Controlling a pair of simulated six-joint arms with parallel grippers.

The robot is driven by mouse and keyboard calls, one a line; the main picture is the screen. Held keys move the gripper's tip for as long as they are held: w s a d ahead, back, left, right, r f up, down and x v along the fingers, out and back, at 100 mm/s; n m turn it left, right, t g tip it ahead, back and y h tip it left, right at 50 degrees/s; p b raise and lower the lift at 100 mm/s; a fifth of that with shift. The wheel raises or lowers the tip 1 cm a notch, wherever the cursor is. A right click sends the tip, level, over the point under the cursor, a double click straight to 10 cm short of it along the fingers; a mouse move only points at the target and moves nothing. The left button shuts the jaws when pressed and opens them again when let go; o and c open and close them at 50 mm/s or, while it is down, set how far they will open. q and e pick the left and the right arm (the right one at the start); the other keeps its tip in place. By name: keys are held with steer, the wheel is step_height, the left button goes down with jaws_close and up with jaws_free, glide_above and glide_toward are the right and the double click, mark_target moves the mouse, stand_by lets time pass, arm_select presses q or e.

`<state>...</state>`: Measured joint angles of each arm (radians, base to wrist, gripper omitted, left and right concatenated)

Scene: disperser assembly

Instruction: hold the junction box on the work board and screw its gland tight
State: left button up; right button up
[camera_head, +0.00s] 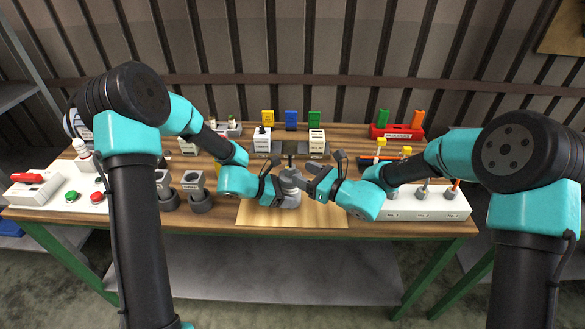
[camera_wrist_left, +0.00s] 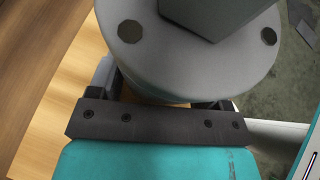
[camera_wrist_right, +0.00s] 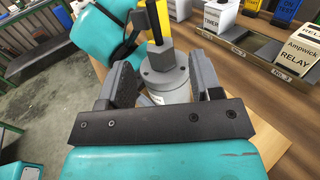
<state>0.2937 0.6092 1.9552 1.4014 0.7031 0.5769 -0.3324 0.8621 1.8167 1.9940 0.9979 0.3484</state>
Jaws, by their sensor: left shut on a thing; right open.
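The junction box (camera_head: 289,196) is a grey round body standing on the light wooden work board (camera_head: 262,217) in the head view. A darker grey upright piece, which looks like the gland (camera_wrist_right: 160,56), stands on its lid. My left gripper (camera_head: 279,189) is shut on the box from the left. In the left wrist view, the box (camera_wrist_left: 185,75) fills the space between the fingers. My right gripper (camera_head: 308,177) is open at the box's right side. In the right wrist view, its fingers (camera_wrist_right: 163,88) stand either side of the box and gland, with gaps.
A white block with upright tools (camera_head: 425,203) stands at the right. Grey cup-like holders (camera_head: 200,202) and a panel with red and green buttons (camera_head: 84,197) are at the left. Labelled relay and timer blocks (camera_head: 316,140) stand behind. The board's front part is bare.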

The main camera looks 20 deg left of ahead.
mark_target(294, 170)
steer(key=shift+x, duration=2.35)
steer(key=c, duration=0.9)
steer(key=shift+c, duration=0.2)
steer(key=shift+s+m+t, duration=0.15)
steer(key=shift+m+t, duration=0.35)
steer(key=shift+t, duration=0.1)
steer(key=shift+a+m+t+h, duration=0.1)
steer(key=shift+m+t+h, duration=0.8)
steer(key=shift+t, duration=0.5)
steer(key=o, duration=0.9)
steer(key=shift+o, duration=0.2)
